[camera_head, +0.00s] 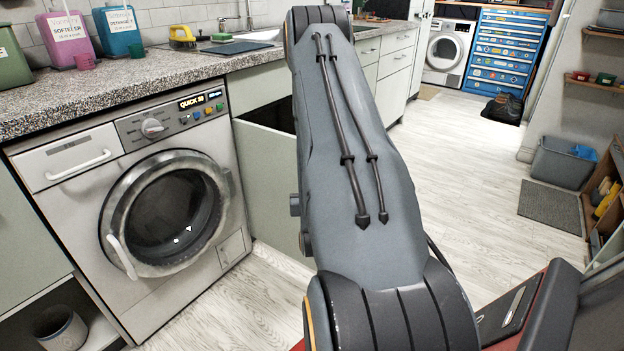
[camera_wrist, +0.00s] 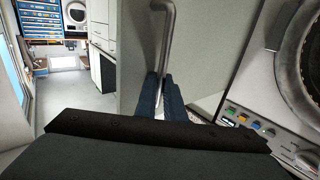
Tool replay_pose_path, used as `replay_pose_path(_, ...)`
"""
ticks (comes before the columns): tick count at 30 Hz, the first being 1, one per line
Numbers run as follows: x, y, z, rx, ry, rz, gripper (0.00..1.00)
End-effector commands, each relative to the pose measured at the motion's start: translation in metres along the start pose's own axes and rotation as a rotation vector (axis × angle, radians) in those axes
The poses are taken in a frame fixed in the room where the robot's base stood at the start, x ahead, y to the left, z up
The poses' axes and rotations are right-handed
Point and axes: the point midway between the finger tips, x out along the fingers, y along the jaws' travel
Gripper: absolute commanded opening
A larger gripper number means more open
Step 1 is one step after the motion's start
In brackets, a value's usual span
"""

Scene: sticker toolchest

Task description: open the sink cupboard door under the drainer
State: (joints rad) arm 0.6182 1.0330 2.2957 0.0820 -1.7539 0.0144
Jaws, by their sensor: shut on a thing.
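The sink cupboard door (camera_head: 272,190) is a pale green panel just right of the washing machine, below the sink counter. It stands partly open, swung outward, with the dark cupboard inside (camera_head: 272,116) showing above its top edge. In the wrist view the door panel (camera_wrist: 215,45) fills the middle, with a grey bar handle (camera_wrist: 168,35) on it. My gripper (camera_wrist: 161,92), with dark blue fingers, is shut on the lower part of that handle as pictured. In the head view my arm hides the gripper and the handle.
The washing machine (camera_head: 165,190) with its round door stands close left of the cupboard door. The sink (camera_head: 258,36) and tap are on the counter above. Pale floor (camera_head: 470,150) is open to the right, towards a blue drawer chest (camera_head: 507,55) and a grey bin (camera_head: 562,162).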

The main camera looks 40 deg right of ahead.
Motion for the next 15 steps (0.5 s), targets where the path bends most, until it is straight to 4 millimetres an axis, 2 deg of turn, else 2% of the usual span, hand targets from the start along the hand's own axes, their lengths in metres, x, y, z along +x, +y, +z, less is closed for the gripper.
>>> replay_pose_path(1, 0.0041, -0.0073, -0.0035, 0.003, 0.012, -0.017, 0.00)
replay_pose_path(9, 0.0044, -0.0050, -0.0039, 0.003, 0.012, -0.013, 0.00)
replay_pose_path(10, 0.0044, -0.0048, -0.0039, 0.003, 0.013, -0.013, 0.12)
replay_pose_path(12, 0.0043, -0.0038, -0.0038, 0.003, 0.012, -0.011, 0.24)
replay_pose_path(13, 0.0042, -0.0029, -0.0037, 0.003, 0.012, -0.010, 0.27)
replay_pose_path(15, 0.0039, -0.0005, -0.0034, 0.002, 0.011, -0.006, 0.27)
